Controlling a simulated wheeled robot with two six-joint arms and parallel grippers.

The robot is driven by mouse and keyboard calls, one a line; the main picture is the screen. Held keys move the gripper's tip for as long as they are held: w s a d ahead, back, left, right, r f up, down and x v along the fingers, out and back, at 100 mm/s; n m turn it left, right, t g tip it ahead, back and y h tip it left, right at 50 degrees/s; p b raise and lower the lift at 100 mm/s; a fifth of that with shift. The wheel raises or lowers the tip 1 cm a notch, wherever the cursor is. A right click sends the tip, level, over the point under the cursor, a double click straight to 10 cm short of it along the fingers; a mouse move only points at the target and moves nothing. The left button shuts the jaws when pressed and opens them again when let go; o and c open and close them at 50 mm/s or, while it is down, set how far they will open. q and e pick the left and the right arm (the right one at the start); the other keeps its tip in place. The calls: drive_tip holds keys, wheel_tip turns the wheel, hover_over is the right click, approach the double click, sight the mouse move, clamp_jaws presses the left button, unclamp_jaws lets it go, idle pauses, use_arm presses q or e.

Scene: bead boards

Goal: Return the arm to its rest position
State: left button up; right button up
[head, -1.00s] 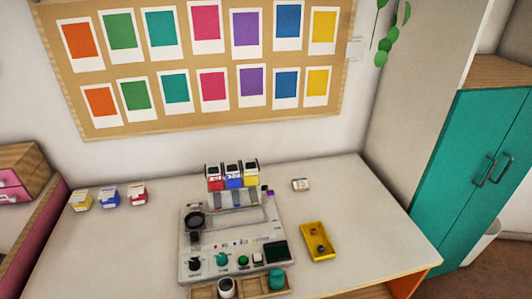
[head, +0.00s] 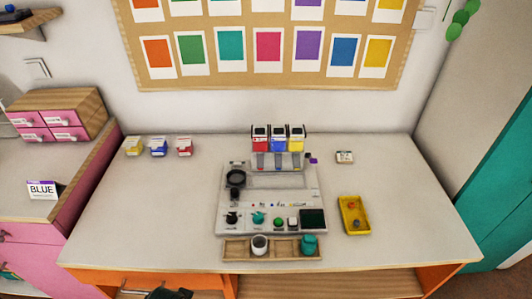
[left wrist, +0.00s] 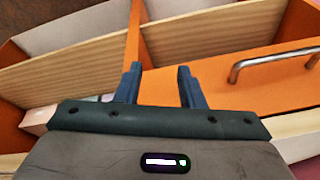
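My left gripper (left wrist: 157,85) shows in the left wrist view with its two blue fingers apart and nothing between them. Behind the fingers are the orange front and wooden shelves of the desk (left wrist: 215,75) and a metal drawer handle. In the head view a dark part of my arm shows at the bottom edge, in front of the orange drawer; its fingers cannot be made out there. My right gripper is in neither view.
The white desk (head: 120,215) holds a grey bead machine (head: 270,180), a wooden tray (head: 285,247) with two cups, a yellow tray (head: 354,214) with beads, and small boxes (head: 158,147). A pink drawer unit (head: 70,115) and a BLUE sign (head: 43,190) stand left.

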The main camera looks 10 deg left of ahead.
use_arm(q)
drive_tip(key=s+a+f+g, duration=0.1)
drive_tip(key=s+f, duration=0.1)
drive_tip(key=f, duration=0.9)
drive_tip(key=s+a+f, duration=0.1)
drive_tip(key=s+f, duration=0.1)
drive_tip(key=f, duration=0.9)
drive_tip(key=s+a+f+g, duration=0.1)
drive_tip(key=s+f, duration=1.5)
drive_tip(key=s, duration=0.1)
drive_tip(key=shift+s, duration=0.15)
